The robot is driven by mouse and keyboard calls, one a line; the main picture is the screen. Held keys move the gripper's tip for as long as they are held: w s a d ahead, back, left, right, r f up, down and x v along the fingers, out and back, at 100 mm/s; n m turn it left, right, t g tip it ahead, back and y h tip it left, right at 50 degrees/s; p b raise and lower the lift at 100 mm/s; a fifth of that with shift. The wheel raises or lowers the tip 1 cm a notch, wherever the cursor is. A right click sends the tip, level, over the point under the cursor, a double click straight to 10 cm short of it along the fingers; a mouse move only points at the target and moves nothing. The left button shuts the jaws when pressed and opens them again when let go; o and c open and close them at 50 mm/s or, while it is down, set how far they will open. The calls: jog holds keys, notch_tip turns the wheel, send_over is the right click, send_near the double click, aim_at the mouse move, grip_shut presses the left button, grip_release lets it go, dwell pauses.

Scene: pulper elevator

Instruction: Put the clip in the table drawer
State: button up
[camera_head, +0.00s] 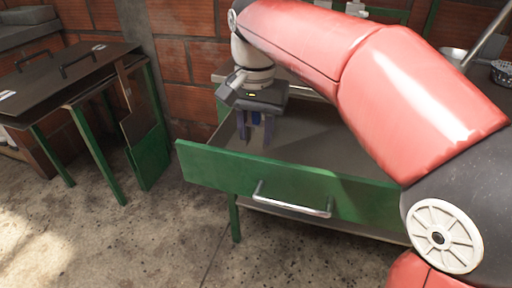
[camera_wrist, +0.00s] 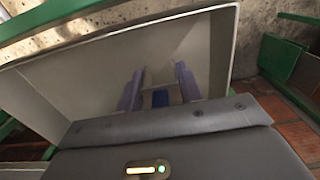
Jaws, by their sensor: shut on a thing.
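The table drawer (camera_head: 205,165) is pulled open, with a green front and a metal bar handle (camera_head: 290,200). Its grey inside shows in the wrist view (camera_wrist: 95,75). My gripper (camera_head: 257,130) points down into the left part of the open drawer. Its fingers also show in the wrist view (camera_wrist: 159,95). It is shut on a small blue clip (camera_head: 257,117), which also shows between the fingers in the wrist view (camera_wrist: 160,98). Most of the clip is hidden by the fingers. I cannot tell whether it touches the drawer bottom.
A dark-topped table (camera_head: 75,72) with black handles and green legs stands at the left. A brick wall (camera_head: 180,55) is behind. My arm hides the drawer's right side. A metal strainer (camera_head: 502,72) is at the far right. The concrete floor in front is clear.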

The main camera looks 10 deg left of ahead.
aim_at(255, 125)
jog(key=shift+f+b, duration=0.4)
jog(key=shift+f, duration=1.5)
jog(key=shift+f, duration=0.15)
jog(key=o, duration=1)
notch_tip(255, 125, up, 12)
jog(key=p, duration=0.3)
jog(key=shift+r, duration=0.2)
jog(key=shift+s, duration=0.1)
